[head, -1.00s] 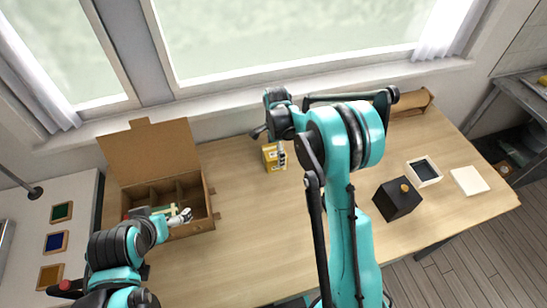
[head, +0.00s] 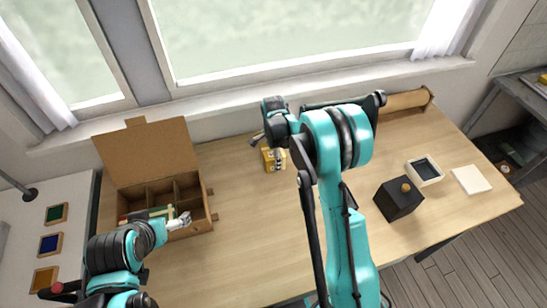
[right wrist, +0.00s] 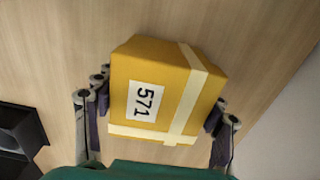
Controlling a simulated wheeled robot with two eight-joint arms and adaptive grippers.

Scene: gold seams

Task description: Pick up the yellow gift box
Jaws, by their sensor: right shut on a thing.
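The yellow gift box (head: 269,163) is near the back of the wooden table, below the window. In the right wrist view the yellow gift box (right wrist: 172,86) shows a white label reading 571 and pale tape bands. My right gripper (right wrist: 160,101) has a finger on each side of it and is shut on it. In the head view my right gripper (head: 274,149) is over the box and hides part of it. I cannot tell whether the box touches the table. My left gripper (head: 180,221) is by the front of the open compartment box; its fingers are too small to read.
An open brown compartment box (head: 203,226) with a raised lid stands at the left. A black box with a gold knob (head: 399,200), a white tray with a dark inside (head: 437,176) and a white square (head: 471,180) lie at the right. The table's middle is clear.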

